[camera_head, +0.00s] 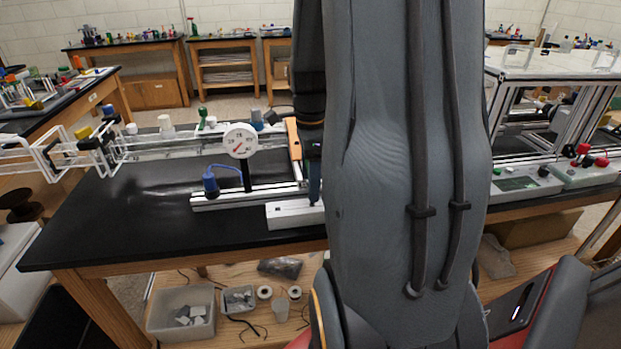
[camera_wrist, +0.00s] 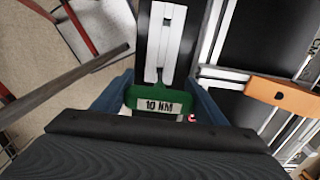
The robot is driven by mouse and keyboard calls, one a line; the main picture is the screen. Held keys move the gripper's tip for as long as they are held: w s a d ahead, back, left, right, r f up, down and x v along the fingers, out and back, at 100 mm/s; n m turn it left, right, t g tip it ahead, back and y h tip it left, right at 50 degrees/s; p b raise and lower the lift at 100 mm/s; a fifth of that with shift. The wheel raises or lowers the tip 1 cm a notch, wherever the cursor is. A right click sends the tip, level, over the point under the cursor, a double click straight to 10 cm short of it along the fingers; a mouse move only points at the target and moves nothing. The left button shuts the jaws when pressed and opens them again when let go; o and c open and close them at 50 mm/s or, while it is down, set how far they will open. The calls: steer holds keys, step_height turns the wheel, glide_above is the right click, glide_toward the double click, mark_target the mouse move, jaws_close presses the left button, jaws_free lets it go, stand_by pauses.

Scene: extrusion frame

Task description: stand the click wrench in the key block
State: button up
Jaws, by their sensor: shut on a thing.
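My gripper (camera_wrist: 158,98) is shut on the click wrench (camera_wrist: 158,103), a green body with a "10 NM" label, held between its blue fingers in the wrist view. The wrench's lower end is hidden or foreshortened below the green body. A white block with a dark slot, which looks like the key block (camera_wrist: 167,22), shows just past the wrench. In the head view the white key block (camera_head: 288,214) lies near the bench's front edge, its right part behind my arm. A blue finger of my gripper (camera_head: 314,180) is just above it. I cannot tell whether the wrench touches the block.
An orange piece (camera_wrist: 284,95) stands right of my gripper in the wrist view; it also shows in the head view (camera_head: 293,138). The black bench (camera_head: 120,225) is clear at front left.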

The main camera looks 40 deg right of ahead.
steer(key=shift+f, duration=0.2)
steer(key=shift+f, duration=0.35)
steer(key=shift+f+b, duration=1.05)
steer(key=shift+f, duration=0.55)
steer(key=o, duration=1.4)
steer(key=shift+c, duration=0.2)
steer(key=shift+r+b, duration=0.75)
steer(key=shift+r, duration=3.15)
